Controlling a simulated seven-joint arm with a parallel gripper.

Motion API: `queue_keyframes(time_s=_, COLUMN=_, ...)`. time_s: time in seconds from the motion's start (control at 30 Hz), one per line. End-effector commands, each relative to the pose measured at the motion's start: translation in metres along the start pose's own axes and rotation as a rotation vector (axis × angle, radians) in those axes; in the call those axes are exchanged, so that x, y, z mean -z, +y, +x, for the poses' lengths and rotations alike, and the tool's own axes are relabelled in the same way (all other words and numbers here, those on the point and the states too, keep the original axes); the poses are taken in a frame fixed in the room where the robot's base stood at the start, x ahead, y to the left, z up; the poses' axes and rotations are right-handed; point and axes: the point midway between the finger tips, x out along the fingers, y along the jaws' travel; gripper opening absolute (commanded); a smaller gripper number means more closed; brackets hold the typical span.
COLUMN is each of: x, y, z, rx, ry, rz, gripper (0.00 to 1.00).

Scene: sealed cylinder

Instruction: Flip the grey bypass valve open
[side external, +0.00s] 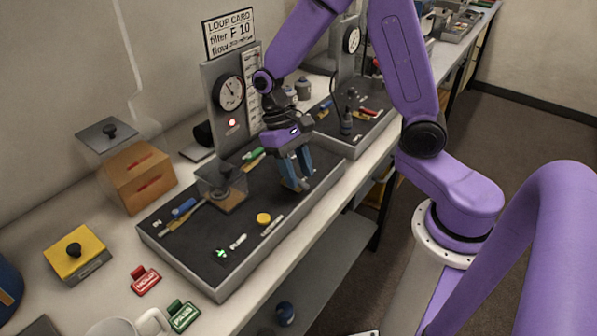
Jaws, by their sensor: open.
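My gripper (297,186) has blue fingers that point down over the right part of the dark tray (226,291). It is open, with nothing seen between the fingers. A small pale grey piece (238,241) lies near the tray's front edge, left of and apart from my gripper. It may be the grey bypass valve, but it is too small to be sure. A blue handle (183,207) and a green handle (253,154) sit on the tray's line at the back. A yellow round knob (263,218) sits between the grey piece and my gripper.
A clear box with a black knob (224,170) stands mid-tray. A gauge panel (214,88) with a lit red lamp rises behind.

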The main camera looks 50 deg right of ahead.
Motion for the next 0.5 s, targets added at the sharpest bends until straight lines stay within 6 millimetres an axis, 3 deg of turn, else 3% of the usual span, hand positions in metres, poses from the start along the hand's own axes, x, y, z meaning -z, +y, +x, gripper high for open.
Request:
queue_keyframes(time_s=0.4, x=-0.0001, y=0.0003, z=0.0076, rx=-0.001, ry=0.0, rz=0.0, gripper=0.41)
queue_keyframes(time_s=0.5, x=-0.0002, y=0.0003, z=0.0075, rx=-0.001, ry=0.0, rz=0.0, gripper=0.09)
